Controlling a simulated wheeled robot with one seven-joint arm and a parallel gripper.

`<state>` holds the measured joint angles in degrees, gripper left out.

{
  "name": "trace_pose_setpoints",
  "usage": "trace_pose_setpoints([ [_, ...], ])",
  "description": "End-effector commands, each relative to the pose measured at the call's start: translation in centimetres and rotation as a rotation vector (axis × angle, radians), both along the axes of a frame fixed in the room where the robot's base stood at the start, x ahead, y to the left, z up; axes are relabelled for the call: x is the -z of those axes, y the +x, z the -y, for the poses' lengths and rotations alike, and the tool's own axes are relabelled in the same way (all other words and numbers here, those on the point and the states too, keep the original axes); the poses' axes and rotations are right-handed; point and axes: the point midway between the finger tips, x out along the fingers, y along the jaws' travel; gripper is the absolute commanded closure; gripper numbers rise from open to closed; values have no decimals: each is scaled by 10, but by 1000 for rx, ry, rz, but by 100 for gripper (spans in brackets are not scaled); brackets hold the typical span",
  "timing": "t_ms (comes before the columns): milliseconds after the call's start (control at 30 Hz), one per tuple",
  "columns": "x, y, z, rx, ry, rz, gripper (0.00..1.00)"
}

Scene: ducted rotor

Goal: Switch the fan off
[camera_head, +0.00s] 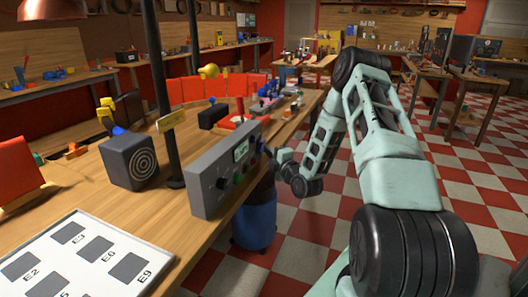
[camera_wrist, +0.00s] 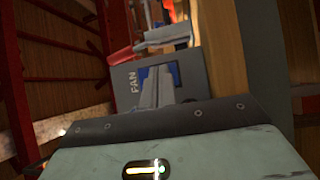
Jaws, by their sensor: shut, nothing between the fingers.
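A grey panel (camera_wrist: 126,88) in the wrist view carries the word FAN and a blue switch (camera_wrist: 147,74). My gripper (camera_wrist: 159,72) is shut and empty, its fingertips right in front of the switch and covering part of it. I cannot tell whether they touch it or which way the switch is set. In the head view a grey control box (camera_head: 208,190) with knobs and a small display stands at the bench's right edge. My gripper (camera_head: 268,152) is beside the box's right end, partly hidden. I cannot make out the fan itself.
A black box with a ringed target (camera_head: 143,165), a dark post (camera_head: 160,90) and a white lettered board (camera_head: 85,255) are on the wooden bench. Red panels (camera_head: 215,88) stand further back. A blue bin (camera_head: 257,215) stands below the bench edge.

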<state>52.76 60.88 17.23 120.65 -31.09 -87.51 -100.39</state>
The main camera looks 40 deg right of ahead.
Motion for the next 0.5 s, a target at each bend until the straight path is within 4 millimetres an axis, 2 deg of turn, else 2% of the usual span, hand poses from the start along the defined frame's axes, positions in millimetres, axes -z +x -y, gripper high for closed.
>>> trace_pose_setpoints([
  [500, -7, -15, 6, 0, 0, 0, 100],
])
